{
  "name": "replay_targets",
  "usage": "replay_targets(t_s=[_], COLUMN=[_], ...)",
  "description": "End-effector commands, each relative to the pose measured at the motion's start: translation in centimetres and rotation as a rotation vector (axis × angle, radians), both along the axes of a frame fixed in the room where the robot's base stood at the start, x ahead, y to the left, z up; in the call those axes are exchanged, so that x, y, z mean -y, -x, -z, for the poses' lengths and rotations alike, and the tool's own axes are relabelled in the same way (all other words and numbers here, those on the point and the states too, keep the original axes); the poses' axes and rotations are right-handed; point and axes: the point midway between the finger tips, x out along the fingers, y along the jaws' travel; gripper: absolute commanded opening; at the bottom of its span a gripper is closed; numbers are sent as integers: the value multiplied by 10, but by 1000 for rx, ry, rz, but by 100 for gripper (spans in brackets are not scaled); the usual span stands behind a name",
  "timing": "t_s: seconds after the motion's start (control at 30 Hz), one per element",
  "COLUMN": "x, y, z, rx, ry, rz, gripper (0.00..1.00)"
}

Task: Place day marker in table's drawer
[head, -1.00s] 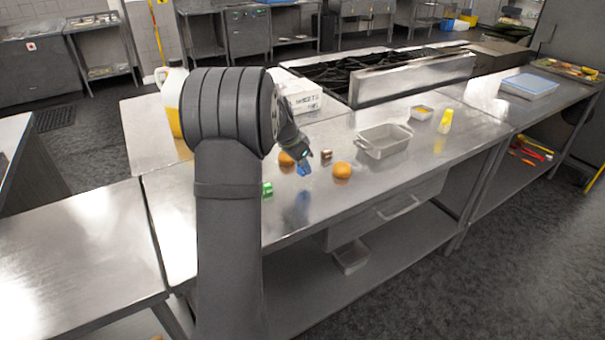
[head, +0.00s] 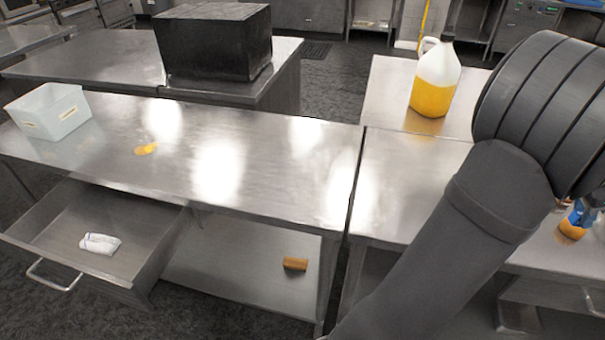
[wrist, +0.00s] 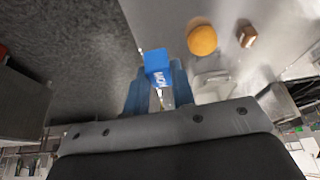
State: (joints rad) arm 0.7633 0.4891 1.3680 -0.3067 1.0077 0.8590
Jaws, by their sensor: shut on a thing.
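The day marker (wrist: 157,65) is a small blue block with white lettering. My gripper (wrist: 158,92) is shut on it, with a blue finger on each side in the wrist view. In the head view, my gripper (head: 583,213) shows at the right edge, above the right-hand table, partly cut off. An open drawer (head: 62,214) is pulled out under the left table, far to the left of my gripper. A folded white cloth (head: 100,243) lies in it. Another drawer handle (head: 592,300) shows under the right table.
The left table (head: 270,160) holds a white bin (head: 48,110) and a yellow spill (head: 146,149). A brown block (head: 295,264) lies on its lower shelf. A jug of yellow liquid (head: 433,95) stands behind.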

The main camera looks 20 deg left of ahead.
Motion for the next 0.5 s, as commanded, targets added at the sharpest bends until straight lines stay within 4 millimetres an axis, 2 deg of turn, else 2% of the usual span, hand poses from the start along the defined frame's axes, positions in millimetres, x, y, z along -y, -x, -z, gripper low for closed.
replay_targets(t_s=[0.27, 0.5], x=[-1, -38], y=[-2, -37], z=[-48, -43], rx=[3, 0], ry=[3, 0], rz=[-4, -136], gripper=[1, 1])
